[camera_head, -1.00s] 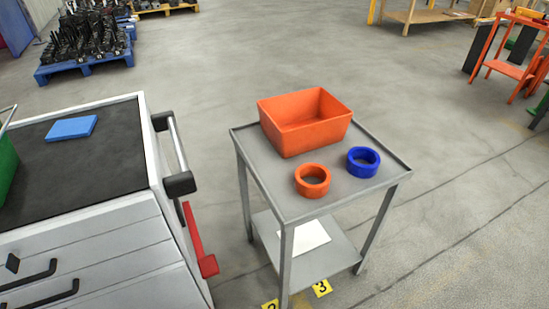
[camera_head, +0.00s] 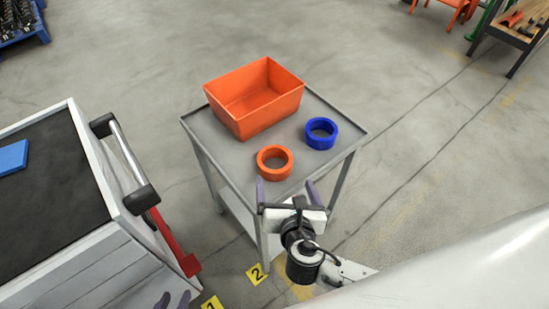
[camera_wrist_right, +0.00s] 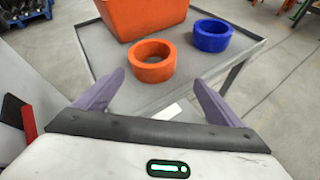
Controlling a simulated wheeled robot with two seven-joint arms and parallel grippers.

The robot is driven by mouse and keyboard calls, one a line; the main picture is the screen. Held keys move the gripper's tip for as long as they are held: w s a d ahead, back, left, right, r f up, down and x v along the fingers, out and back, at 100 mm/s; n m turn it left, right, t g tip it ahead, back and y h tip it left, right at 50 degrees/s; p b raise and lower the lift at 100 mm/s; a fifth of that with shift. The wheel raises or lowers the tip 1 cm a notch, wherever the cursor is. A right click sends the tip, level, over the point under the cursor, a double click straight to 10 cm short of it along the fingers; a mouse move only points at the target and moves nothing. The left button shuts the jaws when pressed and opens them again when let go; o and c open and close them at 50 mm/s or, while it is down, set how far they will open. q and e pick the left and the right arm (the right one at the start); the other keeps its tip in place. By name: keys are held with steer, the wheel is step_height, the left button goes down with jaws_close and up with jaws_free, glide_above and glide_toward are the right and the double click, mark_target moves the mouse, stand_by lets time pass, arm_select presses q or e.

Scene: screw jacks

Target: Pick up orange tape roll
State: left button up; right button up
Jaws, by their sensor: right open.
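The orange tape roll (camera_head: 274,162) lies flat on the grey top of a small metal table (camera_head: 215,150), near its front edge. It also shows in the right wrist view (camera_wrist_right: 153,62), beyond and between my fingers. My right gripper (camera_head: 287,188) is open and empty, a short way in front of the roll and apart from it. Its two purple fingers stand wide apart in the right wrist view (camera_wrist_right: 165,95). Only purple fingertips of my left gripper (camera_head: 172,301) show at the bottom left edge of the head view.
A blue tape roll (camera_head: 321,133) lies right of the orange roll. An orange bin (camera_head: 268,115) stands behind both. A workbench cart (camera_head: 60,190) with a blue block (camera_head: 12,157) and a side handle (camera_head: 128,160) stands at left.

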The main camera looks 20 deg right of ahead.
steer(key=shift+w+a+r+n+t, duration=0.15)
steer(key=shift+w+n, duration=0.1)
steer(key=shift+n, duration=0.25)
steer(key=shift+w+r+n+t, duration=0.1)
steer(key=shift+w+n+t, duration=0.1)
steer(key=shift+n, duration=0.3)
glide_toward(273, 154)
steer(key=shift+n, duration=0.3)
steer(key=b+x, duration=0.1)
steer(key=x, duration=0.4)
steer(key=shift+f, duration=0.1)
steer(key=c, duration=1.2)
